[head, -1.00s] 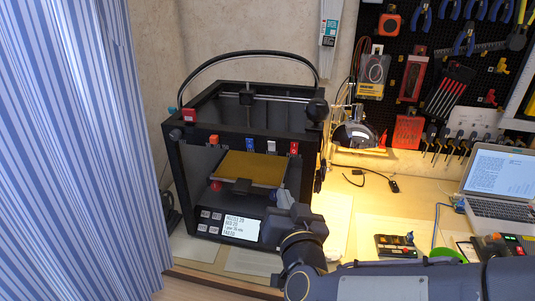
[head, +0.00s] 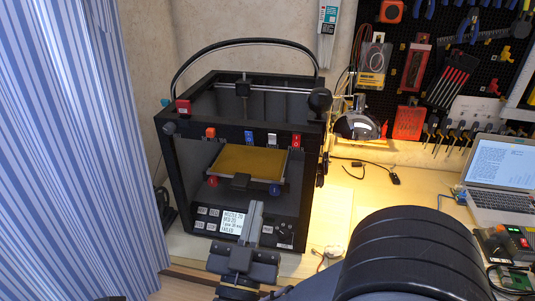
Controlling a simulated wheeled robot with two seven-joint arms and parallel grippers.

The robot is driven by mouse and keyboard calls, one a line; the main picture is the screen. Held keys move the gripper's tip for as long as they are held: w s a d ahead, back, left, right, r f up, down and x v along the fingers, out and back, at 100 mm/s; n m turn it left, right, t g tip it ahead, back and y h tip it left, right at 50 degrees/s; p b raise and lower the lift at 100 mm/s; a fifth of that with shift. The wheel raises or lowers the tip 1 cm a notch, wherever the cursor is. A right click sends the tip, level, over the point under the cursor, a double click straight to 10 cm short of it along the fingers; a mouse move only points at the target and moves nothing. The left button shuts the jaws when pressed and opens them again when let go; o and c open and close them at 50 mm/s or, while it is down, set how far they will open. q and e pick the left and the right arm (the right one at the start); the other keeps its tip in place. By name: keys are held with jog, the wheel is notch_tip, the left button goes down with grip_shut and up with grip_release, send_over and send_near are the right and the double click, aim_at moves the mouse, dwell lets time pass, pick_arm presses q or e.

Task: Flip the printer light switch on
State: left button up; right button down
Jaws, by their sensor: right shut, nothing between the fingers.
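The black 3D printer (head: 180,175) stands at the middle left. Its front top bar carries small coloured switches: orange (head: 210,132), blue (head: 249,136), white (head: 272,140) and red (head: 296,141). I cannot read their labels or tell which one is for the light. My right gripper (head: 256,206) is shut and empty, pointing up in front of the printer's lower panel, below the switch row. It overlaps the right edge of the lit display (head: 232,222). I cannot tell whether it touches the panel. My left gripper is out of view.
A blue knob (head: 274,190) and a red knob (head: 213,181) flank the yellow print bed (head: 250,160). A striped curtain (head: 70,150) hangs at the left. A laptop (head: 500,185) sits on the bench at right. Tools hang on the pegboard (head: 440,60).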

jog(key=p, duration=0.5)
send_near(272, 136)
jog(key=x, duration=0.5)
jog(key=shift+w+r, duration=0.15)
jog(key=shift+w+d+r, duration=0.15)
jog(key=shift+w+r, duration=0.05)
jog(key=shift+w, duration=0.45)
